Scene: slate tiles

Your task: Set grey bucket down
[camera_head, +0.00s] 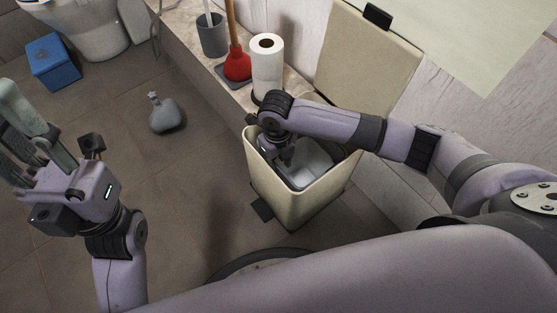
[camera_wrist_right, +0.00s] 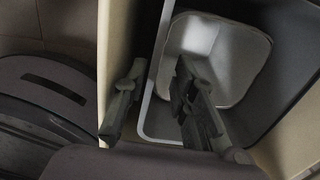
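The grey bucket (camera_head: 312,160) sits inside a beige open-topped bin (camera_head: 298,207) in the head view, partly hidden by my right arm. In the right wrist view I look down into the bucket (camera_wrist_right: 210,60), with its pale rim running between my fingers. My right gripper (camera_wrist_right: 158,105) is inside the bin, its two fingers apart on either side of that rim. A gap shows between fingers and rim. My left gripper (camera_head: 18,135) is at the left edge of the head view, away from the bucket; its fingertips are too unclear to judge.
The bin's wall (camera_wrist_right: 118,35) is close beside the right gripper. The bin's lid (camera_head: 365,65) stands open behind it. A paper roll (camera_head: 267,68), red plunger (camera_head: 237,64) and grey cup (camera_head: 212,38) stand on the ledge.

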